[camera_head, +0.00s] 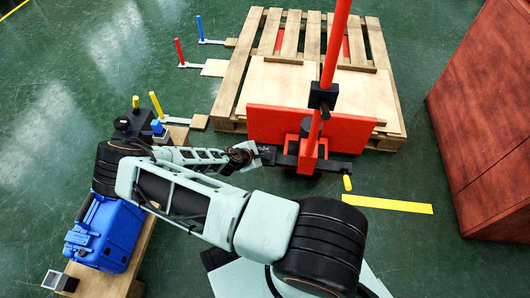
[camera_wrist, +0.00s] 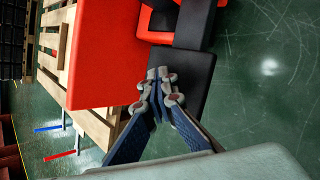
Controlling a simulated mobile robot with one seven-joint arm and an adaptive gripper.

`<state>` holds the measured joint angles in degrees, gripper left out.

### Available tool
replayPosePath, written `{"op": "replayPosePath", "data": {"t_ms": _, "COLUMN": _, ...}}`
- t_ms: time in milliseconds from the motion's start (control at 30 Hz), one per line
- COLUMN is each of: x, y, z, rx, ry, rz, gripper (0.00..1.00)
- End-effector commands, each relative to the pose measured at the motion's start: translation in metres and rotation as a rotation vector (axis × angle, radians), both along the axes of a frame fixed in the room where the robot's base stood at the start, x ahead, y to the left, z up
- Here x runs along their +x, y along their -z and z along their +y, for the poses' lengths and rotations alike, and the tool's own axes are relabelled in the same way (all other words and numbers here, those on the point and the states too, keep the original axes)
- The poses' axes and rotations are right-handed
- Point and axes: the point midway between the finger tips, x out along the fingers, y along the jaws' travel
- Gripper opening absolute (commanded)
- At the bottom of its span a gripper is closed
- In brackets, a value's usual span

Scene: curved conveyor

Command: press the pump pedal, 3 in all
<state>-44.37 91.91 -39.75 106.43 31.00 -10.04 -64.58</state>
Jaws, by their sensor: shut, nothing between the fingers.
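A red pallet jack (camera_head: 308,158) with a tall red handle (camera_head: 337,38) stands at the near end of a wooden pallet. A dark pedal-like pad (camera_head: 287,160) sticks out to the left at its base; it fills the middle of the wrist view (camera_wrist: 190,88). A small yellow-tipped lever (camera_head: 347,182) is on the base's right side. My gripper (camera_head: 268,155) is shut and empty beside the left end of the dark pad. In the wrist view my fingertips (camera_wrist: 158,78) overlap the pad's edge; I cannot tell whether they touch it.
The wooden pallet (camera_head: 228,100) lies behind the jack. Blue (camera_head: 200,28) and red (camera_head: 178,50) upright sticks stand left of it. A blue case (camera_head: 105,235) is at lower left. A large red box (camera_head: 490,130) stands right. Green floor with a yellow strip (camera_head: 388,203) is open between.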

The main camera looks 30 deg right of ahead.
Motion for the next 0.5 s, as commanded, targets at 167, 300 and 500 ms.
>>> {"op": "replayPosePath", "data": {"t_ms": 167, "x": 0.0002, "y": 0.0033, "z": 0.0012, "rx": 0.001, "ry": -0.002, "rz": 0.001, "gripper": 0.00}}
{"op": "replayPosePath", "data": {"t_ms": 300, "x": 0.0001, "y": 0.0050, "z": 0.0013, "rx": 0.001, "ry": -0.002, "rz": 0.001, "gripper": 0.00}}
{"op": "replayPosePath", "data": {"t_ms": 500, "x": 0.0000, "y": 0.0075, "z": 0.0012, "rx": 0.001, "ry": -0.002, "rz": 0.001, "gripper": 0.00}}
